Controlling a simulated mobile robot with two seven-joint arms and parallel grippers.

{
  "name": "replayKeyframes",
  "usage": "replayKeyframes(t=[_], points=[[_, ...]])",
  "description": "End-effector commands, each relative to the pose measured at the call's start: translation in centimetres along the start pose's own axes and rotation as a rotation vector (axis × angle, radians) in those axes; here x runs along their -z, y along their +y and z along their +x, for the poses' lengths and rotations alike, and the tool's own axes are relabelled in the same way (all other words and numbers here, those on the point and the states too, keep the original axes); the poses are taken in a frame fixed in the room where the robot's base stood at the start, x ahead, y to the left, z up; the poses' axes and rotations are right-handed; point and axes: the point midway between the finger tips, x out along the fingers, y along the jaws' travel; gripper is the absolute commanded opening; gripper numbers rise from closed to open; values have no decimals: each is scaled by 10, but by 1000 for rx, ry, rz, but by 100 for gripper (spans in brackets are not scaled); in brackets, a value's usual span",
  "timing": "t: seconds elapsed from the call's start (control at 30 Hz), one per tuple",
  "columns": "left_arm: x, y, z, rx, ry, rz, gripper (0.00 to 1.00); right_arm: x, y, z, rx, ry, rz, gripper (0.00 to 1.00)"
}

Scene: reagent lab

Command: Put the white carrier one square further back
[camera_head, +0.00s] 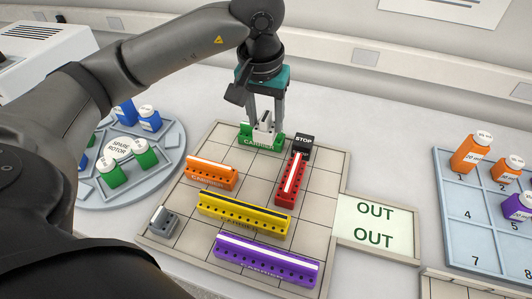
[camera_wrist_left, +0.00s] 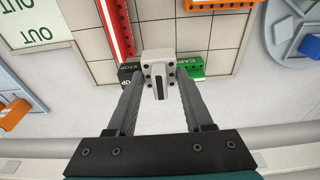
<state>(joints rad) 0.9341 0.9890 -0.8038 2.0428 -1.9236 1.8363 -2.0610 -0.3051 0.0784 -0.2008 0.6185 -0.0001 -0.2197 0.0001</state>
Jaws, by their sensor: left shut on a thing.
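The white carrier (camera_head: 265,122) is a small block with dark holes. It is between the fingers of my left gripper (camera_head: 266,120), at the back edge of the gridded board (camera_head: 322,205). In the left wrist view the white carrier (camera_wrist_left: 158,66) sits between both fingertips of the left gripper (camera_wrist_left: 158,80), which is shut on it. The green carrier (camera_head: 261,142) shows just in front of and below it, partly hidden by it in the wrist view. I cannot tell whether the white carrier rests on anything. My right gripper is not in view.
A black STOP block (camera_head: 303,142) is close on the right. Red (camera_head: 291,180), orange (camera_head: 211,173), yellow (camera_head: 243,214) and purple (camera_head: 267,261) carriers and a grey block (camera_head: 163,222) occupy the board. The OUT plate (camera_head: 375,224) is empty. A round rotor (camera_head: 130,150) stands left.

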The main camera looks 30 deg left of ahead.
Motion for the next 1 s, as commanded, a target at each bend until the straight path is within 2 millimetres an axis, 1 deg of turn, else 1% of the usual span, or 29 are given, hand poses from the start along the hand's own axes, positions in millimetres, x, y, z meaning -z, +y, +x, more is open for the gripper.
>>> replayKeyframes(t=[0.03,0.1,0.2,0.47,0.6,0.67,0.73,1.0], points=[[-4,-1,16,2,-5,0,0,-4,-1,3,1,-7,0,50],[-6,0,31,1,-4,0,0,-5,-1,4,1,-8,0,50],[-8,0,46,0,-2,1,0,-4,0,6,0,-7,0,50],[-10,0,65,1,-2,0,0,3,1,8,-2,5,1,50],[-14,0,86,1,-4,0,0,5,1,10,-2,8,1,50],[-15,0,94,0,-2,0,0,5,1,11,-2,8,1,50],[-15,0,98,0,0,0,0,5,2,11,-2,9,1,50],[-15,0,98,0,1,0,0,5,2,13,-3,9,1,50]])
